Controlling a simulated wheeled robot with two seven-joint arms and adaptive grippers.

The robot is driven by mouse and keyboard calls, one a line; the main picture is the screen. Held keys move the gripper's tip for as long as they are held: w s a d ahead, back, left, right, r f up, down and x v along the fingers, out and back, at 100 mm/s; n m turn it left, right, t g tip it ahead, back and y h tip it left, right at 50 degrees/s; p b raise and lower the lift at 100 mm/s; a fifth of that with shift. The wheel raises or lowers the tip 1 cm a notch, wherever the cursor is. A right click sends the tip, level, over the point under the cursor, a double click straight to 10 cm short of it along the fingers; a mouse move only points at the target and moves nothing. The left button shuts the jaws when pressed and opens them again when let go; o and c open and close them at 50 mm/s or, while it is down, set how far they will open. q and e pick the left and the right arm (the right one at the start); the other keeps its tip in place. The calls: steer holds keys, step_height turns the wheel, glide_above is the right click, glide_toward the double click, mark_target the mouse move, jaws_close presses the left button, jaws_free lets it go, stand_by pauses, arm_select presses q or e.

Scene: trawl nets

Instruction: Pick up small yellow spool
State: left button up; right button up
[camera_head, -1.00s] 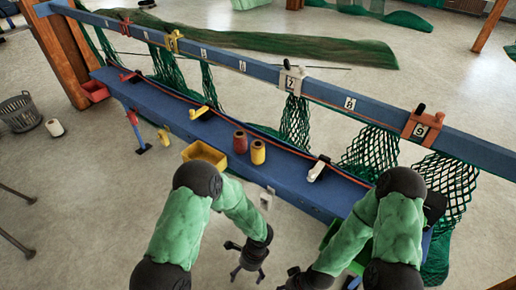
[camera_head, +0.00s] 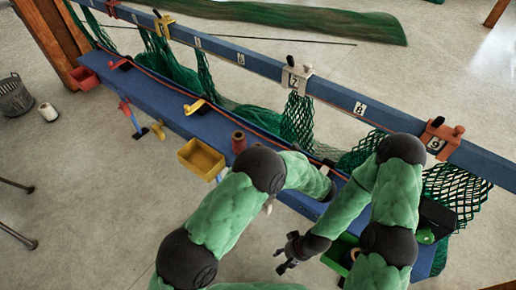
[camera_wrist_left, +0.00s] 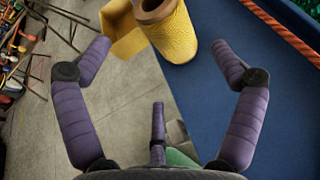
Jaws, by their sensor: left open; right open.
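The small yellow spool (camera_wrist_left: 175,38) stands on the blue bench (camera_wrist_left: 215,110) in the left wrist view, its brown core end at the top edge. My left gripper (camera_wrist_left: 160,52) is open, its fingers spread on both sides of the view. The spool lies beyond the fingers, between their tips in the picture, and nothing is gripped. In the head view my left arm hides the left gripper and the spool. My right gripper (camera_head: 286,260) is open and empty at the lower middle of the head view, over the floor in front of the bench.
A red spool (camera_head: 239,142) stands on the bench beside my left arm. A yellow bin (camera_head: 201,160) hangs at the bench's front edge; it also shows in the left wrist view (camera_wrist_left: 113,40). A blue rail (camera_head: 235,52) with numbered clamps and green nets runs behind. A green bin (camera_head: 338,252) is near my right arm.

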arm_select(q)
steer(key=x, duration=0.3)
steer(key=shift+w+a+f, duration=0.2)
steer(key=shift+a+f, duration=0.1)
steer(key=shift+b+x, duration=0.5)
steer(key=shift+x, duration=2.4)
steer(key=shift+w+r, duration=0.1)
steer(key=shift+r, duration=0.05)
steer(key=c, duration=1)
